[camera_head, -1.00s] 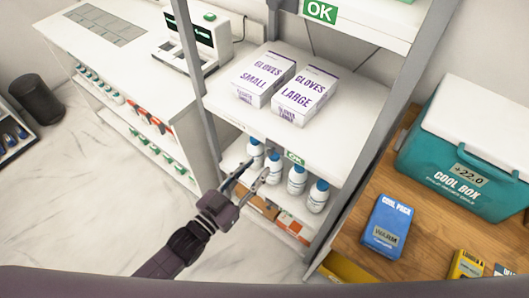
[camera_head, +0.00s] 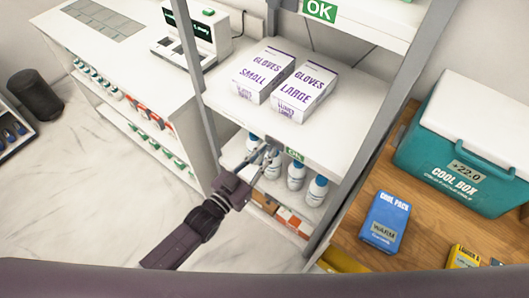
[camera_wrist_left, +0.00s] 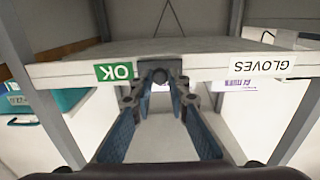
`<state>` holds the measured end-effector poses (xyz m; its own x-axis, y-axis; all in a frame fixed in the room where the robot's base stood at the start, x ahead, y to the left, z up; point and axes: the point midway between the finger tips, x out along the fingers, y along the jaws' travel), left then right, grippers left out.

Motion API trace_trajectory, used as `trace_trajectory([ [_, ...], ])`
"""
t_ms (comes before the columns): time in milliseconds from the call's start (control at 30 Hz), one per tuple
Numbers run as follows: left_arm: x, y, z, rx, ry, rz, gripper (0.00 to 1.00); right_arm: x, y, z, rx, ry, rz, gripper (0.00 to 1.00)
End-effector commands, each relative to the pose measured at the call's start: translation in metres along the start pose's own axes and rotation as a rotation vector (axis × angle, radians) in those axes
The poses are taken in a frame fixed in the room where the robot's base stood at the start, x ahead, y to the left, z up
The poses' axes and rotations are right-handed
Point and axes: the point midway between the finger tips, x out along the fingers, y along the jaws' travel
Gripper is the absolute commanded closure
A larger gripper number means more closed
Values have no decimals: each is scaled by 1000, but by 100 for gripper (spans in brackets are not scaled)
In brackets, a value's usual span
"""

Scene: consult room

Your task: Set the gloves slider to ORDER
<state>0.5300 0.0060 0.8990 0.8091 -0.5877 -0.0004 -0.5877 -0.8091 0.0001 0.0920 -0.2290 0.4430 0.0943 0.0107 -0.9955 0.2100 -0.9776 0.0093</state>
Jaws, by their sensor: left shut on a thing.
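The gloves slider sits on the front edge of the middle shelf (camera_head: 355,158). In the left wrist view, which is upside down, that edge carries a green OK sign (camera_wrist_left: 115,72) and a white GLOVES label (camera_wrist_left: 262,64). A small dark slider knob (camera_wrist_left: 160,76) lies between them. My left gripper (camera_head: 269,152) is at this edge, just left of the OK sign, with its fingertips closed on the knob; it also shows in the left wrist view (camera_wrist_left: 161,84). The fingers hide most of the knob. My right gripper is not in view.
Glove boxes, small (camera_head: 263,74) and large (camera_head: 304,90), stand on the shelf above the slider. White bottles (camera_head: 296,174) stand below, close to my fingers. A grey shelf post (camera_head: 192,80) rises at left. A teal cool box (camera_head: 455,165) and blue cool pack (camera_head: 385,222) are right.

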Motion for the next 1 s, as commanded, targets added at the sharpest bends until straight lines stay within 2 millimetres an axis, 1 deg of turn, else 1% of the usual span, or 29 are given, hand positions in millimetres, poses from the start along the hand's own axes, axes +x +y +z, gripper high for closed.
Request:
trace_trajectory([
  [333, 0, 2, 0, -1, 0, 0, 100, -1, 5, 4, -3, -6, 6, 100],
  [367, 0, 5, 0, -3, 0, 0, 100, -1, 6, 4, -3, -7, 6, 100],
  [467, 0, 23, -1, -7, 0, 1, 100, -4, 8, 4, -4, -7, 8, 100],
  [500, 0, 33, -1, -9, 0, 1, 100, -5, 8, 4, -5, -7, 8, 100],
  [600, -1, 54, 0, -9, -1, 0, 100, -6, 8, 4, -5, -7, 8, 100],
  [700, 0, 68, 0, -4, -1, 0, 100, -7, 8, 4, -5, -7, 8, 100],
  [800, 0, 75, 0, -1, -1, 1, 100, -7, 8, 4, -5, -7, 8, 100],
  [1000, 0, 76, 1, 0, -1, 3, 100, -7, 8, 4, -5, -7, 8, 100],
])
